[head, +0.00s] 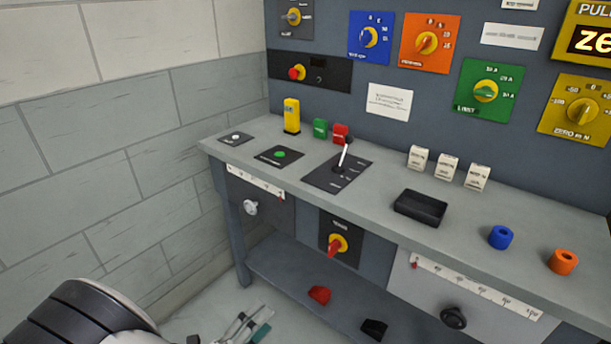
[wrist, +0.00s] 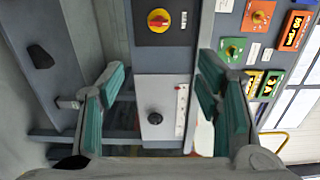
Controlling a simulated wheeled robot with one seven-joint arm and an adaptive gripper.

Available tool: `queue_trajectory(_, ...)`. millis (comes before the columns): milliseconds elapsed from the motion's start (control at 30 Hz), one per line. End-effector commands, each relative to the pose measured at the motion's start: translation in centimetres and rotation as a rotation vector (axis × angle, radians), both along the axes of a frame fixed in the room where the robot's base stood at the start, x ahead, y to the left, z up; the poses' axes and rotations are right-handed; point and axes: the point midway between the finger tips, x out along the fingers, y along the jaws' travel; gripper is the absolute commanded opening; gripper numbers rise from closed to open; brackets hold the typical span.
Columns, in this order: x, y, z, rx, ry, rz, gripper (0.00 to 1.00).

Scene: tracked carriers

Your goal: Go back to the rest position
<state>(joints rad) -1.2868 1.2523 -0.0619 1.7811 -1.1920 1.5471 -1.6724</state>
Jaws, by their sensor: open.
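My gripper (head: 247,328) shows at the bottom edge of the head view, low in front of the bench and left of its lower shelf. Part of my arm fills the lower left corner. In the wrist view my gripper (wrist: 164,78) has its two green-padded fingers wide apart with nothing between them. Beyond the fingers are a red rotary knob (wrist: 158,20) on a dark panel and a black round knob (wrist: 155,118) on a grey panel with a scale. The fingers touch neither.
The grey bench (head: 385,215) carries a lever (head: 343,155), a black tray (head: 420,208), a blue ring (head: 500,237) and an orange ring (head: 563,261). A red block (head: 319,294) and a black block (head: 374,329) lie on the lower shelf. A block wall (head: 110,170) stands at left.

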Motion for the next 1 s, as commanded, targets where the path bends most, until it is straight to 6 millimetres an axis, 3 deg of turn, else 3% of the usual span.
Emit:
queue_trajectory(267,1.0,-1.7,2.5,0.107,-0.041,-0.099,0.58)
queue_trajectory(567,2.2,-5.1,7.0,0.306,-0.135,-0.286,0.58)
queue_trajectory(800,2.6,-10.8,13.1,0.582,-0.312,-0.573,0.58)
queue_trajectory(1000,1.1,-16.7,18.3,0.839,-0.541,-0.878,0.58)
